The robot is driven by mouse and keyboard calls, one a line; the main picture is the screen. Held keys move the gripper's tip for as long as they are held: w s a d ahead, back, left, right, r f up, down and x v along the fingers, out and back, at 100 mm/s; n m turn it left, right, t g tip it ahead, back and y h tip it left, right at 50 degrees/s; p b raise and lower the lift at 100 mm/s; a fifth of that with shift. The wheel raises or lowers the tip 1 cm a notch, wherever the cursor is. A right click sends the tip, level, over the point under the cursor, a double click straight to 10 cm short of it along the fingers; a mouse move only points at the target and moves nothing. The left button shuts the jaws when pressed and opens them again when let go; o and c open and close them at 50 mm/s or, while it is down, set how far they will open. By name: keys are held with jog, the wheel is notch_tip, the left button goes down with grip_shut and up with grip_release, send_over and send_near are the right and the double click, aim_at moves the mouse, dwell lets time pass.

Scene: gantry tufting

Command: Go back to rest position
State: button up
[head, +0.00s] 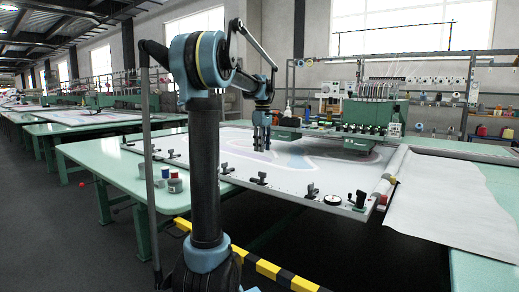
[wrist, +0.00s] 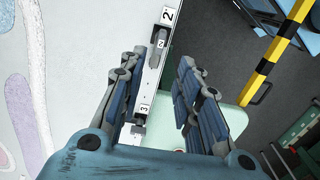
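My gripper (head: 262,150) hangs pointing down over the tufting frame's pale cloth (head: 235,150), in the middle of the head view. In the wrist view my gripper (wrist: 162,62) has its two blue-padded fingers apart with nothing held between them. Below the fingers runs the frame's white edge rail with clamps and labels; the "2" label (wrist: 168,15) and the "3" label (wrist: 144,108) show. The fingers look above the rail, though the exact height cannot be told.
The green tufting machine (head: 368,112) with several heads stands behind the cloth. A roll of white fabric (head: 440,205) drapes at the right.

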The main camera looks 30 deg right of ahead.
jog(key=s+a+f+m, duration=0.1)
jog(key=s+a+f, duration=0.1)
jog(key=a, duration=0.6)
jog(key=s+a+f+t, duration=0.1)
jog(key=s+a+f, duration=0.2)
jog(key=a, duration=0.6)
jog(key=s+a+f+m, duration=0.1)
jog(key=s+a+f, duration=0.1)
jog(key=a, duration=0.6)
jog(key=s+a+f+m+t, duration=0.1)
jog(key=s+a+f+m, duration=0.1)
jog(key=s+a+f, duration=1.3)
notch_tip(320, 180, down, 4)
jog(key=shift+s+a+f, duration=0.1)
jog(key=shift+s+a, duration=0.1)
jog(key=shift+s, duration=0.45)
jog(key=shift+s, duration=0.1)
